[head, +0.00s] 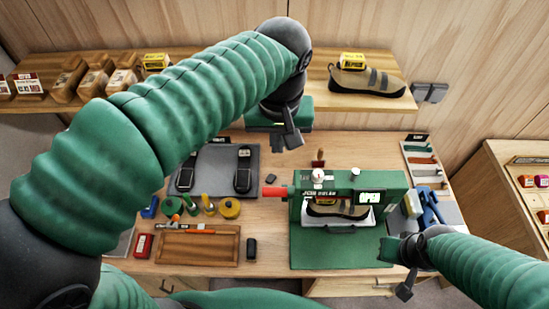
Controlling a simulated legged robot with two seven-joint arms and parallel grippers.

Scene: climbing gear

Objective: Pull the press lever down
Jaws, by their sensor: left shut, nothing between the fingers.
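The green press (393,190) stands on the bench right of centre. A red-gripped lever (275,192) sticks out from its left side, roughly level. A shoe (340,210) sits in the press opening over a pale tray. My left gripper (287,142) hangs above and behind the lever, in front of the back shelf. It is shut, empty and apart from the lever. My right gripper (397,270) is low at the right, by the front right corner of the press base. Its fingers are too unclear to tell open from shut.
A blue tool (430,207) stands right of the press. A shelf (222,118) with a shoe spans the back.

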